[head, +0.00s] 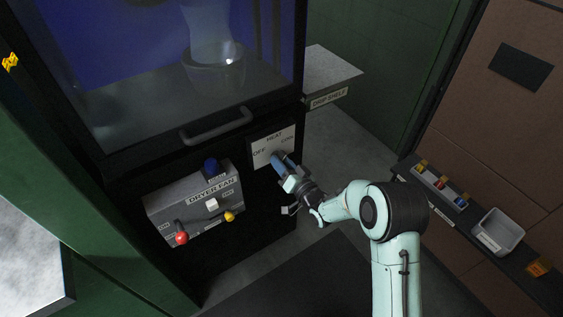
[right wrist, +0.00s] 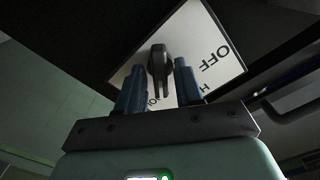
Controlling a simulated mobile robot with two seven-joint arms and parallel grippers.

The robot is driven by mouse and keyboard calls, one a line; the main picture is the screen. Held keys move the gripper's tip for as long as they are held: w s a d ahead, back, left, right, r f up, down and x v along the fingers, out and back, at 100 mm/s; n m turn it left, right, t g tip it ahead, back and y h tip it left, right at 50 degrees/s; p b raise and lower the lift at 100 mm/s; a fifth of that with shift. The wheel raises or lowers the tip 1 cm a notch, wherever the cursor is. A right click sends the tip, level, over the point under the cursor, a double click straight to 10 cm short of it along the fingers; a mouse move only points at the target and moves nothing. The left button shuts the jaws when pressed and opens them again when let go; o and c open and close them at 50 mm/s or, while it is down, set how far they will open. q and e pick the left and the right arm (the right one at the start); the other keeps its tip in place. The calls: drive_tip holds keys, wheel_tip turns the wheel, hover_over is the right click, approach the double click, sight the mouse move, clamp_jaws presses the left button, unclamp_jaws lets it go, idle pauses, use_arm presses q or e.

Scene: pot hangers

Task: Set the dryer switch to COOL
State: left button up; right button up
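The dryer switch panel (head: 264,160) is a white plate marked OFF, HEAT and COOL, on the dark cabinet front below the window. In the right wrist view the panel (right wrist: 203,20) appears rotated, with OFF at the right and other lettering partly hidden. The dark switch knob (right wrist: 159,62) stands out from it. My right gripper (head: 277,159) is at the panel; its blue fingers also show in the right wrist view (right wrist: 160,84). They are open, one on each side of the knob, with gaps visible. I cannot tell which mark the knob points to. My left gripper is out of view.
A grey DRYER FAN box (head: 190,222) with red, yellow and blue knobs is left of the panel. A bar handle (head: 217,127) is above. The DRIP SHELF (head: 328,75) is at the right. A ledge with a tray (head: 499,231) is farther right.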

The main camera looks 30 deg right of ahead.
drive_tip(key=shift+s, duration=0.1)
idle(0.3)
drive_tip(key=s, duration=0.4)
drive_tip(key=shift+s+d+p, duration=0.2)
drive_tip(key=shift+s+p, duration=0.15)
drive_tip(key=shift+s, duration=0.05)
